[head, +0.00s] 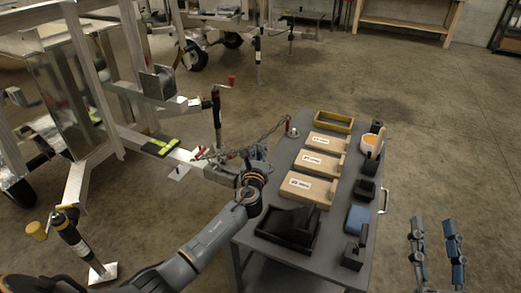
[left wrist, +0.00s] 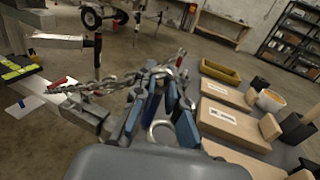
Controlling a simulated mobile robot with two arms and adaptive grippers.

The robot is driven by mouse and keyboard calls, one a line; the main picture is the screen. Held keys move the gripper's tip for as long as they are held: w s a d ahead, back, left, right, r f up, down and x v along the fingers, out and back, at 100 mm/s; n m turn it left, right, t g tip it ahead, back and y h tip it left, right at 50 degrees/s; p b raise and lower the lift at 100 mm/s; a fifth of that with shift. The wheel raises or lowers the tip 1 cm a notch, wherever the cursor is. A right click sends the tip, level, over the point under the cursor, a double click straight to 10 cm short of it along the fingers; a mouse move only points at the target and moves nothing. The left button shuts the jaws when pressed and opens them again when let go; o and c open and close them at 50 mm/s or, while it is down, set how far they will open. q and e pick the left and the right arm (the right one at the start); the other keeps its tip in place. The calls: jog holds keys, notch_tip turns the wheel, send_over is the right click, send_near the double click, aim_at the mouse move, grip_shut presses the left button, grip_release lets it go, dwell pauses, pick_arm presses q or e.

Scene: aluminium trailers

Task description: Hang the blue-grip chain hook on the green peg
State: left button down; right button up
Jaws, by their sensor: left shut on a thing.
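My left gripper (head: 254,156) is above the gap between the trailer tongue and the grey work table. It is shut on a metal chain hook (left wrist: 160,128), seen between its blue-padded fingers in the left wrist view. Blue finger pads hide much of it, so I cannot tell its grip colour. A chain (left wrist: 105,82) runs from the fingers left toward the trailer coupler; it also shows in the head view (head: 268,134). My right gripper (head: 437,252) is at the lower right of the head view, its fingers apart and empty. I cannot make out a green peg.
The work table (head: 259,237) bears cardboard boxes (head: 308,188), a yellow bin (head: 334,121), a black tray (head: 287,242) and a white tub (head: 370,145). The aluminium trailer tongue (head: 130,137) and an upright jack (head: 217,115) stand left. Open floor lies right of the table.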

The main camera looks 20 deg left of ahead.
pick_arm(q)
jog(key=shift+f+b, duration=2.4)
jog(key=shift+f, duration=0.35)
jog(key=c, duration=1.3)
grip_release()
jog(key=shift+s, duration=0.1)
